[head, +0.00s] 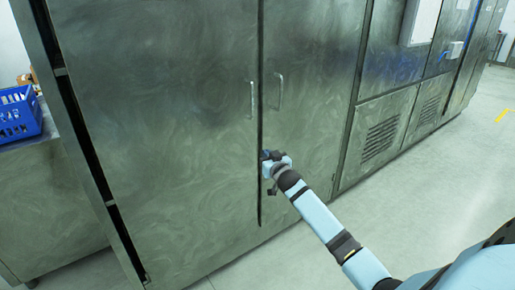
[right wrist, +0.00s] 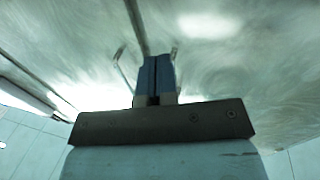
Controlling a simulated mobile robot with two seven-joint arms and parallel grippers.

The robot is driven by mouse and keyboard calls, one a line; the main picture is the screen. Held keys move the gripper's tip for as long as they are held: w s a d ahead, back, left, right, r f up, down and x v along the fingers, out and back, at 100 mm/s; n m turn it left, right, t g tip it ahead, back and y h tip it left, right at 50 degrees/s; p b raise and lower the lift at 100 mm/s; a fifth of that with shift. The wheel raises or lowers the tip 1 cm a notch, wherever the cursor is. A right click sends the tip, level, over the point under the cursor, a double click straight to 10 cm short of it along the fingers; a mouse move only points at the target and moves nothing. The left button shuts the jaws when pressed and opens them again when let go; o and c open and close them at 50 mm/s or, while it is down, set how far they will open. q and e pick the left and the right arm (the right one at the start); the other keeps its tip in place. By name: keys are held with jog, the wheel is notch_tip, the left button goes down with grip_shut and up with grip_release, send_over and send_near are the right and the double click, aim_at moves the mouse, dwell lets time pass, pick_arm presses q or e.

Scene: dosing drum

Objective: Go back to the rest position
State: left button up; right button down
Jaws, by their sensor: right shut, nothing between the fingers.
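My right gripper (head: 268,156) is at the end of my light blue right arm, in front of the seam between two tall metal cabinet doors. It sits below the two door handles. In the right wrist view its fingers (right wrist: 155,78) are together and hold nothing. The left door (head: 170,120) and the right door (head: 312,100) look closed or nearly so, with a dark gap at the seam. I cannot tell if the gripper touches the metal. My left gripper does not show.
The left handle (head: 252,99) and right handle (head: 279,92) stick out from the doors. A blue crate (head: 20,113) stands on a metal counter (head: 48,190) at the left. More metal panels with vents (head: 381,137) run to the right. The floor (head: 430,180) at the right is clear.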

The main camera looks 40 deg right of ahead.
jog(key=s+a+f+n+g+y, duration=0.2)
jog(key=s+a+f+y, duration=0.1)
jog(key=s+a+f, duration=0.55)
jog(key=s+a+f+n+g+y, duration=0.15)
jog(key=s+a+f, duration=0.45)
jog(key=s+a, duration=0.6)
jog(key=s+a+n+g+y, duration=0.2)
jog(key=s+a+g+y, duration=0.15)
jog(key=s+a, duration=1.3)
pick_arm(q)
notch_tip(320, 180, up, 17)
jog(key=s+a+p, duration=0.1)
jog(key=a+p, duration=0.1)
jog(key=p, duration=2.3)
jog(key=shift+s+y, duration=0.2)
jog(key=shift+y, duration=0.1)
pick_arm(e)
notch_tip(320, 180, up, 17)
jog(key=d, duration=0.2)
jog(key=shift+s+t, duration=0.25)
jog(key=shift+t, duration=0.05)
jog(key=shift+f+n, duration=0.1)
jog(key=shift+n, duration=0.15)
